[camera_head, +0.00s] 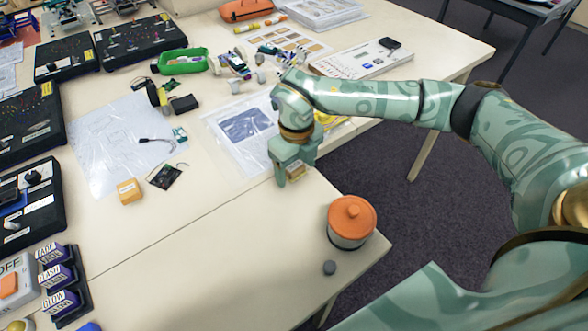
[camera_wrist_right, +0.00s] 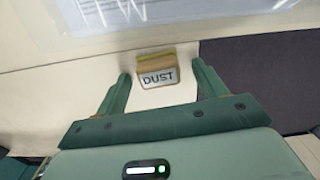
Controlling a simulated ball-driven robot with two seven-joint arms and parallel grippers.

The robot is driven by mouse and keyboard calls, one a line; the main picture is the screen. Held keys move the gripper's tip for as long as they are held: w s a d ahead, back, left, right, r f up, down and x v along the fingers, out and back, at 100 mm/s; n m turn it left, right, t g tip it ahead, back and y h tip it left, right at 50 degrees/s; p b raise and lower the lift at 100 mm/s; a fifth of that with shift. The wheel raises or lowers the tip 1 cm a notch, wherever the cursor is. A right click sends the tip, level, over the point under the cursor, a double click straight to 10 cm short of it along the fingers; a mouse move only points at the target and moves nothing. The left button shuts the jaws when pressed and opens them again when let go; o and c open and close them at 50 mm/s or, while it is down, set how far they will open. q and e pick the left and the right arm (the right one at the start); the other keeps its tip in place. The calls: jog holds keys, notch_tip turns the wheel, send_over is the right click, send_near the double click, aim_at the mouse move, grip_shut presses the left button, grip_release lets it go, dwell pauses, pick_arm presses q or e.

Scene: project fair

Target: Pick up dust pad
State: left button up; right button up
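The dust pad (camera_wrist_right: 158,77) is a small block with a tan top and a white face lettered DUST. In the right wrist view it lies between the tips of my right gripper (camera_wrist_right: 162,72), with a gap on each side. The right gripper is open and points down at the pad. In the head view my right gripper (camera_head: 295,166) is low over the table near its right edge, and the pad (camera_head: 296,171) shows partly between the fingers. My left gripper is in neither view.
A plastic sleeve with a sheet (camera_head: 230,128) lies beyond the gripper. The table (camera_head: 215,235) is clear in front.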

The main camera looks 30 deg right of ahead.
aim_at(296, 167)
jog(key=c, duration=1)
jog(key=shift+r, duration=0.15)
jog(key=shift+r, duration=0.25)
notch_tip(296, 167, up, 3)
jog(key=shift+f+p, duration=0.2)
jog(key=shift+p, duration=0.35)
jog(key=w+a+r, duration=0.6)
jog(key=a+r, duration=0.3)
jog(key=a, duration=0.3)
jog(key=shift+w+a+r+p, duration=0.25)
jog(key=shift+r+p, duration=0.1)
jog(key=shift+p, duration=0.1)
